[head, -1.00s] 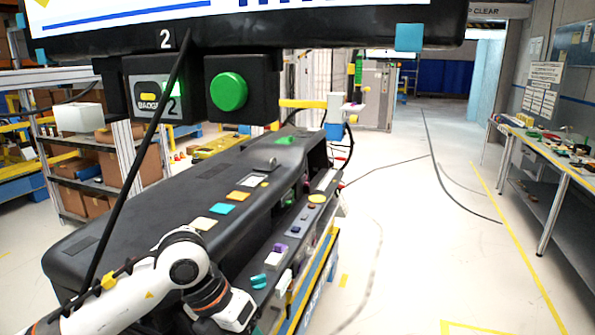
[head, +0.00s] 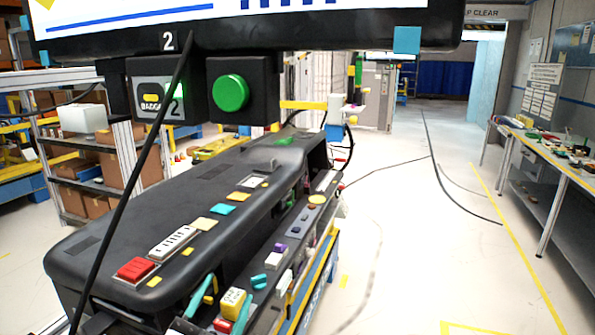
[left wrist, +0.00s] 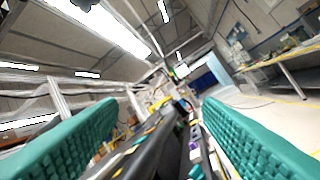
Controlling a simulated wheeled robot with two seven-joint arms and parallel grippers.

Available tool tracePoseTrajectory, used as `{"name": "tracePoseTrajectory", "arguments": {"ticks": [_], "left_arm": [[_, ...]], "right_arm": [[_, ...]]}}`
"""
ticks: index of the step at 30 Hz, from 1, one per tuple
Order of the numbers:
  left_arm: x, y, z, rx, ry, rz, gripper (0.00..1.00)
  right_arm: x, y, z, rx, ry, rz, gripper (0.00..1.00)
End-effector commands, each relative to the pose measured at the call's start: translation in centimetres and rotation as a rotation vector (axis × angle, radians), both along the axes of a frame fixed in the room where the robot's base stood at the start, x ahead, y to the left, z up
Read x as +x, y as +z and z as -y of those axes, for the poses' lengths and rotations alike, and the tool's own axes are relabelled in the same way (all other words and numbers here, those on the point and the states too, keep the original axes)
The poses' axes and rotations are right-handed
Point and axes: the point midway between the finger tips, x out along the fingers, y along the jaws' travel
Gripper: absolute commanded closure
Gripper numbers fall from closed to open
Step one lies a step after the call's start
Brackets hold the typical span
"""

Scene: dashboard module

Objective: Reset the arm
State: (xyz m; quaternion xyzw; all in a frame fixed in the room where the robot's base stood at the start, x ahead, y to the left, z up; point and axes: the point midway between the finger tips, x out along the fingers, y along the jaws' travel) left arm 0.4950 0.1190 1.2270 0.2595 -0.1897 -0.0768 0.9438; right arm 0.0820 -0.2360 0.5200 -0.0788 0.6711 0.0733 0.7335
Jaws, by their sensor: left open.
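The black dashboard module (head: 120,215) stretches from the lower left into the middle of the head view. My left gripper (head: 223,300) is low in the head view, at the near right side of the module. Its two teal fingers are apart, with a yellow-and-white block (head: 233,302) showing in the gap from this angle; I cannot tell whether they touch it. In the left wrist view the textured teal fingers (left wrist: 155,135) are wide apart with nothing held between them, and the module (left wrist: 150,150) shows beyond. Most of my left arm is out of the head view. My right gripper is not seen.
A green button (head: 230,93) and a badge box (head: 155,90) hang under a screen above the module. A red block (head: 136,269) and a white strip (head: 172,242) lie on its top.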

Motion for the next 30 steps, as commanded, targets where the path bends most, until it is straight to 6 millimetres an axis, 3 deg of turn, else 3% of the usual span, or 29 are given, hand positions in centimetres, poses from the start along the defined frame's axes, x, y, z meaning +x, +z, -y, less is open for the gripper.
{"name": "tracePoseTrajectory", "arguments": {"ticks": [1, 3, 6, 9, 15, 23, 30], "left_arm": [[-0.3, -3.5, -2.1, -0.057, 0.077, -0.161, 0.4], [-1.4, -8.2, -4.4, -0.114, 0.169, -0.374, 0.4], [-4.3, -14.5, -6.8, -0.167, 0.266, -0.663, 0.4], [-8.0, -19.3, -8.0, -0.197, 0.327, -0.906, 0.4], [-15.1, -25.0, -8.8, -0.215, 0.379, -1.266, 0.4], [-23.9, -28.5, -8.7, -0.214, 0.387, -1.633, 0.4], [-22.0, -36.0, -8.5, -0.203, 0.392, -1.651, 0.4]], "right_arm": [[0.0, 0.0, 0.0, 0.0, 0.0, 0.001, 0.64], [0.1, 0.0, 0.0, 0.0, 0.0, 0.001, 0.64], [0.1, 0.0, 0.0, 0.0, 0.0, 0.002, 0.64], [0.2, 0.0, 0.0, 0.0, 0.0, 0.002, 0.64], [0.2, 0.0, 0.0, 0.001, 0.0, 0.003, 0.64], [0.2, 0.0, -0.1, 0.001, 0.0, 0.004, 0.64], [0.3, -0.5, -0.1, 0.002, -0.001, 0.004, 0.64]]}}
